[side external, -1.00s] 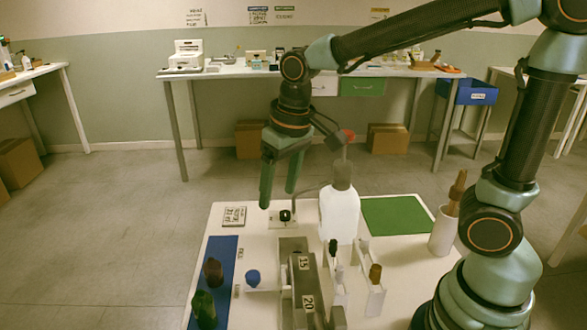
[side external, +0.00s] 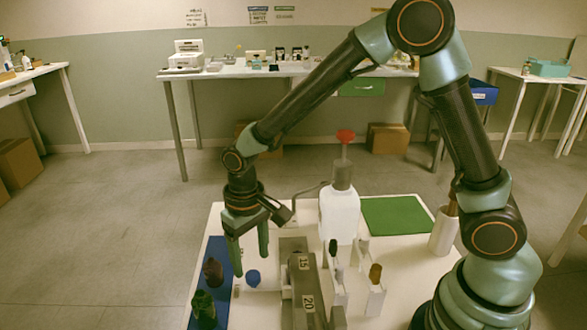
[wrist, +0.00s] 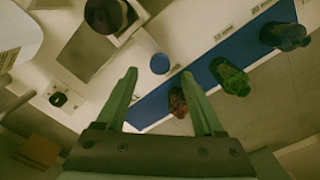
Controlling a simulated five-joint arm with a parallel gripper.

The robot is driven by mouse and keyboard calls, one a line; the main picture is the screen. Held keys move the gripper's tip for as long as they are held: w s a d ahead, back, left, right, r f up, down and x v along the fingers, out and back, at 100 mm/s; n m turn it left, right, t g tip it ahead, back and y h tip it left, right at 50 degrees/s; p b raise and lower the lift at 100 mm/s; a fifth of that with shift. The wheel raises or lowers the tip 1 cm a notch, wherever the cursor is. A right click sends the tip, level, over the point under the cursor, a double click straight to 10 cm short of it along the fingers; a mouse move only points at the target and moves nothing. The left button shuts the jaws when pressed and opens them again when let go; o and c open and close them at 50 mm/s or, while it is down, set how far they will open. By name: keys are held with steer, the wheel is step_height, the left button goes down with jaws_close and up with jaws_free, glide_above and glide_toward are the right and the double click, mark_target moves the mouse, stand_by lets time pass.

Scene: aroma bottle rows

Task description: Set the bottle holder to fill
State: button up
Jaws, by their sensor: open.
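A grey metal fixture (side external: 303,282) with the labels 15 and 20 stands mid-table. I cannot tell for certain whether it is the bottle holder. A round blue knob (side external: 253,278) sits on a white piece at its left; it also shows in the wrist view (wrist: 160,63). My gripper (side external: 250,263) is open and empty, pointing down by the knob. In the wrist view my gripper (wrist: 160,74) has the knob between and just beyond its fingertips. The height gap to the knob is hard to judge.
A blue strip (wrist: 205,66) carries a brown bottle (wrist: 178,102), a green bottle (wrist: 230,78) and a dark blue-green one (wrist: 285,36). A white pump bottle (side external: 340,213) with a red top stands behind the fixture. Small bottles in white stands are at its right. A green mat (side external: 395,215) is clear.

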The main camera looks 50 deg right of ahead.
mark_target(253, 274)
steer(key=shift+f, duration=2.1)
jaws_close()
steer(key=shift+w, duration=0.1)
